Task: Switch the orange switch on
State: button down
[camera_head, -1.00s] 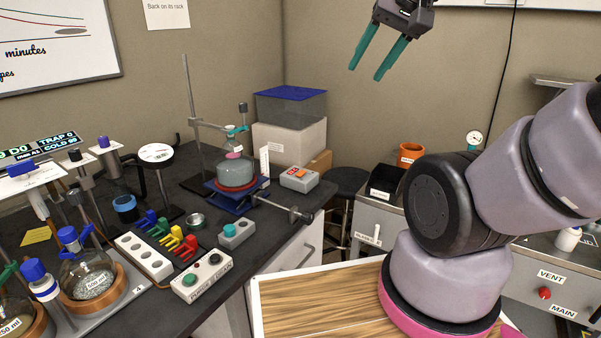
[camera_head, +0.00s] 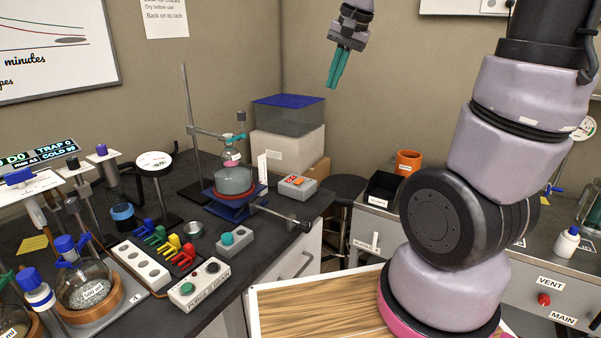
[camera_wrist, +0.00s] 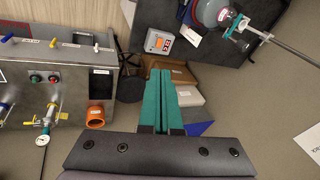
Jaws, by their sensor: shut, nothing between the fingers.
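The orange switch (camera_head: 298,180) is a small orange rocker on a grey box (camera_head: 300,189) at the back right of the black bench, beside the flask stand. In the wrist view the grey box (camera_wrist: 154,41) with its orange and red top (camera_wrist: 164,44) lies above and slightly left of the fingertips. My gripper (camera_head: 334,82) hangs in the air above and right of the box, teal fingers pointing down. In the wrist view the fingers (camera_wrist: 161,72) are together and hold nothing. Whether the rocker is on or off is too small to tell.
A flask (camera_head: 234,178) on a blue jack and stand is just left of the box. Stacked boxes (camera_head: 288,140) stand behind it. A stool (camera_head: 345,190) and a grey cabinet with an orange cup (camera_head: 408,162) are to the right. Air above the switch box is clear.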

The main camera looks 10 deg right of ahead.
jog(key=w+a+f+m+g+h, duration=0.1)
jog(key=w+a+f+g, duration=0.1)
jog(key=w+f, duration=0.7)
jog(key=m+g+h, duration=0.1)
jog(key=h, duration=0.1)
send_over(301, 179)
jog(key=s+a, duration=0.1)
notch_tip(301, 179, down, 10)
jog(key=shift+s+a+f, duration=0.1)
jog(key=shift+s+a, duration=0.05)
jog(key=shift+a, duration=0.05)
jog(key=shift+f, duration=0.1)
jog(key=f, duration=0.9)
jog(key=w+d+f, duration=0.1)
jog(key=f, duration=0.3)
jog(key=shift+w+d+f, duration=0.1)
jog(key=shift+f, duration=0.25)
jog(key=shift+f, duration=0.15)
